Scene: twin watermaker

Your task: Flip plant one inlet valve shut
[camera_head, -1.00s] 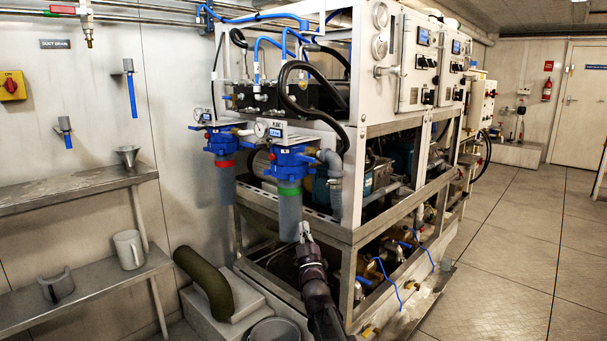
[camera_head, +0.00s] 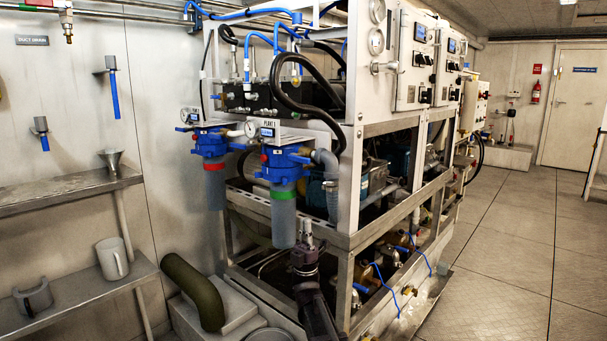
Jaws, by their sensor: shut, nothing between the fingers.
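Brass valves with blue handles sit low in the open frame of the machine: a nearer one (camera_head: 362,289) and farther ones, including one with a long blue lever (camera_head: 424,262). I cannot tell which is the plant one inlet valve. A "PLANT 1" label (camera_head: 268,123) is on the nearer blue filter head (camera_head: 281,160), above a grey bowl with a green ring. My gripper (camera_head: 307,232) is shut and empty, pointing up, just right of the lower end of this bowl in the picture. It appears apart from the valves. My arm hides part of the lower frame.
The metal rack (camera_head: 345,240) has a front corner post close to my arm. A second filter with a red ring (camera_head: 214,180) hangs to the left. A thick green pipe (camera_head: 197,290) and steel shelves (camera_head: 70,190) are at left. The floor (camera_head: 500,250) at right is clear.

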